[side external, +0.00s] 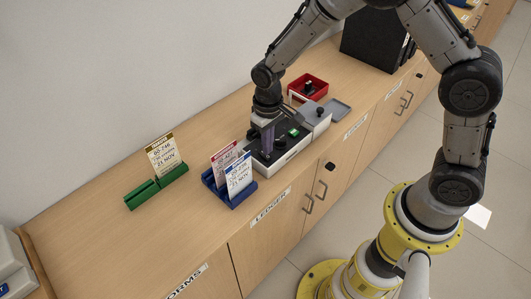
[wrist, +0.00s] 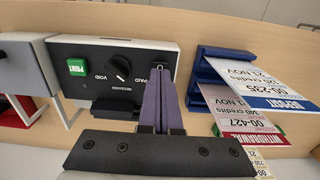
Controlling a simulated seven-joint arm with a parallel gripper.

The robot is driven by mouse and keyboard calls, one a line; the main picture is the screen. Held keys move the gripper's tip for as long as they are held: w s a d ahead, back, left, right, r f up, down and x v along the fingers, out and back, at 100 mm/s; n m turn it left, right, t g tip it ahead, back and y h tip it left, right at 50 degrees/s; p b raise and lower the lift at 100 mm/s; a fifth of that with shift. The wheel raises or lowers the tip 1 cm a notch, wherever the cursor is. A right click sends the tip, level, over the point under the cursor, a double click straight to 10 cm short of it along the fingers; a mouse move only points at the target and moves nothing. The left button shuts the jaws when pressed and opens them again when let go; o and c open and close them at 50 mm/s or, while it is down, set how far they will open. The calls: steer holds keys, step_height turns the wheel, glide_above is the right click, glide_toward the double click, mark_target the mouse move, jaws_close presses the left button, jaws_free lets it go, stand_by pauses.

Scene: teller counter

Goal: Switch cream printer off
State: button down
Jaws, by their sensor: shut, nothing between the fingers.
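The cream printer (side external: 285,155) stands on the wooden counter, with a black top panel. In the wrist view the printer (wrist: 180,62) shows a green PRINT button (wrist: 77,67) and a black dial (wrist: 117,68) marked VOID, RECEIVED and PAID. A small marked spot (wrist: 160,66) lies at the panel's end by the card holder; my fingertips partly hide it, so its switch position cannot be told. My gripper (side external: 267,151) is shut and empty, pointing down at that end of the panel. Its purple fingers also show in the wrist view (wrist: 161,76). Whether they touch the panel is unclear.
A blue holder (side external: 238,200) with two cards stands close beside the printer. A green holder (side external: 143,195) with one card is farther left. A red tray (side external: 322,88), a grey-lidded unit (side external: 316,116) and a black box (side external: 372,42) lie beyond. The left counter is mostly clear.

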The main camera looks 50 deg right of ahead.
steer(key=shift+r, duration=2.65)
step_height(320, 180, up, 7)
steer(key=t, duration=0.2)
glide_above(268, 156)
steer(key=d, duration=0.2)
steer(key=s+d+r+m+t, duration=0.1)
steer(key=s+r, duration=0.2)
steer(key=r, duration=0.2)
steer(key=s+d+r+t, duration=0.1)
steer(key=s+d+r, duration=0.1)
steer(key=r, duration=0.3)
steer(key=s+d+r+t, duration=0.2)
steer(key=s+r, duration=0.3)
steer(key=s, duration=0.4)
steer(key=s+f, duration=0.4)
steer(key=s, duration=0.5)
steer(key=shift+s+d+n, duration=0.2)
steer(key=shift+d+n, duration=0.1)
steer(key=shift+n, duration=0.1)
